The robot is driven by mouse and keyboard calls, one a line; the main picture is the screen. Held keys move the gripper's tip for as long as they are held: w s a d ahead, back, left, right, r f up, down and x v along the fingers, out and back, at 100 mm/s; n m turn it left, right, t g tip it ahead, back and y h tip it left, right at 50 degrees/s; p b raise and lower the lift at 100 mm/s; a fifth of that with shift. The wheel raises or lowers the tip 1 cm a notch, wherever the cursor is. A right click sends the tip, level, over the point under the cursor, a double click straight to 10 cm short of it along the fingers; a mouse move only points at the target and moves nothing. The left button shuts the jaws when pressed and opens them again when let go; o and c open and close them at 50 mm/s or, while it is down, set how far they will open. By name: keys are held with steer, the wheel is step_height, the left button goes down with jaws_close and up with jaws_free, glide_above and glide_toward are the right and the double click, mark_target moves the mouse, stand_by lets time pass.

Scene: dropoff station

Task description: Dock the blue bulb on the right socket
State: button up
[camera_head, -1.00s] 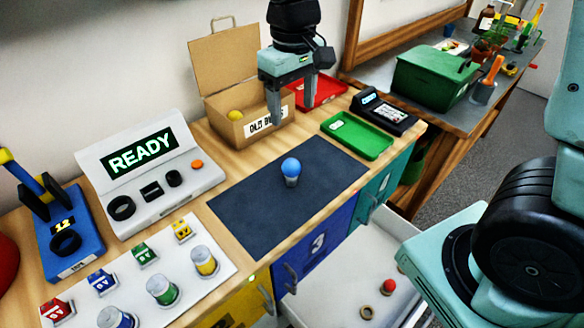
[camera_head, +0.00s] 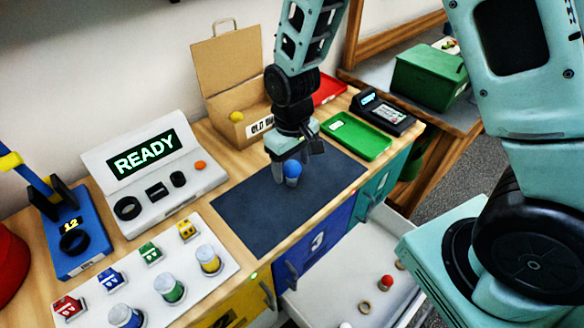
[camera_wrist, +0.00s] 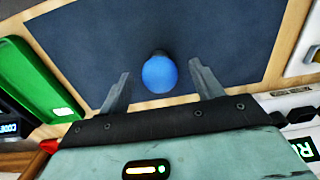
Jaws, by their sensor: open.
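The blue bulb (camera_head: 292,168) stands upright on the dark mat (camera_head: 250,215). In the wrist view the blue bulb (camera_wrist: 160,73) lies between my two spread fingers (camera_wrist: 160,80), with a gap on each side. The white console (camera_head: 160,200) with the READY screen (camera_head: 143,155) is left of the mat. It carries a larger black ring (camera_head: 127,208) at left, a black rectangular fitting (camera_head: 157,190) in the middle and a smaller black round socket (camera_head: 178,179) at right.
A cardboard box (camera_head: 228,75) stands behind the mat. A green tray (camera_head: 357,137) and a card terminal (camera_head: 383,113) are at right. A white panel (camera_head: 225,265) with capped cylinders is at front left. An open drawer (camera_head: 345,285) sticks out in front.

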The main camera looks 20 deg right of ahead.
steer(key=shift+f, duration=0.85)
steer(key=c, duration=0.9)
